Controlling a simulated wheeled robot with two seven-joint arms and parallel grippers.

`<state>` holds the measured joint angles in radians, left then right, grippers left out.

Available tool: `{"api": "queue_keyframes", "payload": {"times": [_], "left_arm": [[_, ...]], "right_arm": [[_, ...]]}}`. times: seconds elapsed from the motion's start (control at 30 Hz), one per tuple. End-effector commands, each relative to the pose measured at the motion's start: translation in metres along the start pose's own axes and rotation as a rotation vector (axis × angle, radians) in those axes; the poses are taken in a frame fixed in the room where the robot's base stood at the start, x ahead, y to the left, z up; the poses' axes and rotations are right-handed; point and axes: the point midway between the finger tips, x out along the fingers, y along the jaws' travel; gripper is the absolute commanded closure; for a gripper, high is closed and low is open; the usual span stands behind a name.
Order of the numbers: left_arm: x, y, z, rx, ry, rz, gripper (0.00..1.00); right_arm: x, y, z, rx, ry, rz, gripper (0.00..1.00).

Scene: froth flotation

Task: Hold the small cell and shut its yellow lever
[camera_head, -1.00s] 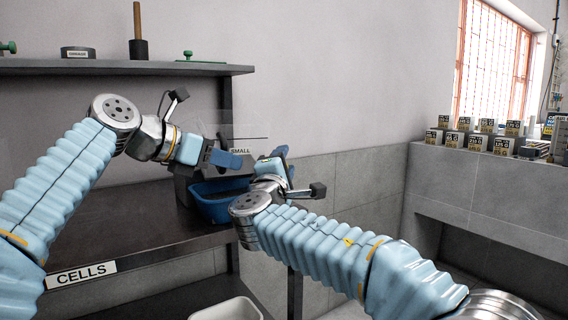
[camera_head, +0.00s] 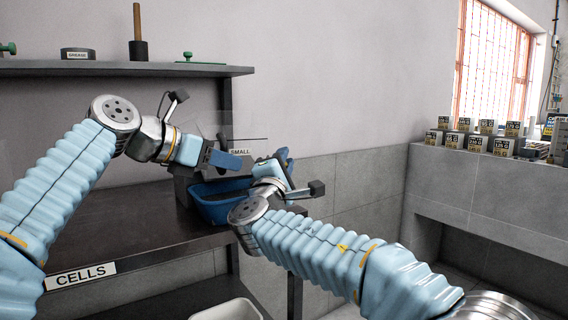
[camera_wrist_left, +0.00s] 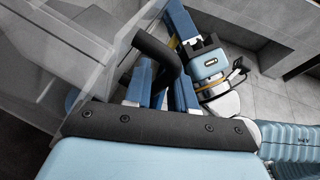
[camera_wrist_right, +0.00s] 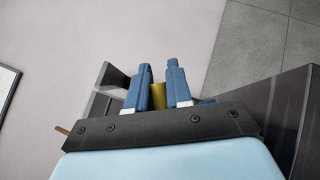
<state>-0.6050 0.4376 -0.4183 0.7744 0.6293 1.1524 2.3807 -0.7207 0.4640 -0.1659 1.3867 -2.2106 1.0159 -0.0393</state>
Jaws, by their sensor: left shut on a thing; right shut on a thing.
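The small cell, with its SMALL label (camera_head: 241,152), stands at the far right end of the dark bench, with a clear tank in grey parts. My left gripper (camera_head: 226,160) is shut on a black bent handle (camera_wrist_left: 160,48) of the cell, between its blue fingers in the left wrist view. My right gripper (camera_head: 284,158) is on the cell's right side. In the right wrist view its fingers (camera_wrist_right: 160,80) are shut on the yellow lever (camera_wrist_right: 158,96). The lever is hidden in the head view; a yellow strip shows beside the right fingers in the left wrist view.
A blue tub (camera_head: 222,207) sits on the bench in front of the cell. The bench (camera_head: 120,225) carries a CELLS label. A shelf (camera_head: 110,68) with a grease tin runs above. A white bin (camera_head: 228,311) is low in front. Several small boxes stand on the right ledge.

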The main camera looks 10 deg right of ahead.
Motion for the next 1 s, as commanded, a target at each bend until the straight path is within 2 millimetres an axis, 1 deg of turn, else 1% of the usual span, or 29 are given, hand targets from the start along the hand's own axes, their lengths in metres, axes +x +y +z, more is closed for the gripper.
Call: {"api": "queue_keyframes", "payload": {"times": [0.03,0.1,0.13,0.23,0.27,0.53,0.63,0.77,0.9,1.0], "left_arm": [[0.007,0.001,-0.008,-0.010,0.021,-0.007,1.00],[0.007,0.001,-0.008,-0.010,0.021,-0.007,1.00],[0.007,0.001,-0.008,-0.010,0.021,-0.007,1.00],[0.007,0.001,-0.008,-0.011,0.021,-0.007,1.00],[0.007,0.001,-0.008,-0.011,0.021,-0.007,1.00],[0.007,0.001,-0.008,-0.012,0.021,-0.007,1.00],[0.007,0.001,-0.008,-0.012,0.021,-0.007,1.00],[0.007,0.001,-0.008,-0.012,0.021,-0.007,1.00],[0.007,0.001,-0.008,-0.012,0.021,-0.007,1.00],[0.007,0.001,-0.008,-0.012,0.021,-0.007,1.00]], "right_arm": [[-0.001,0.003,0.000,0.005,0.001,0.005,1.00],[-0.001,0.003,0.000,0.006,0.001,0.005,1.00],[-0.001,0.003,0.000,0.006,0.001,0.005,0.76],[-0.001,0.002,0.000,0.006,0.001,0.004,0.60],[-0.001,0.002,0.000,0.006,0.001,0.004,0.59],[-0.002,0.001,0.000,0.004,0.001,0.002,0.59],[-0.009,0.001,-0.001,0.005,0.004,0.002,0.59],[-0.032,0.002,0.000,0.005,0.004,0.003,0.59],[-0.066,0.003,0.000,0.006,0.005,0.004,0.59],[-0.088,0.003,0.000,0.006,0.004,0.005,0.59]]}}
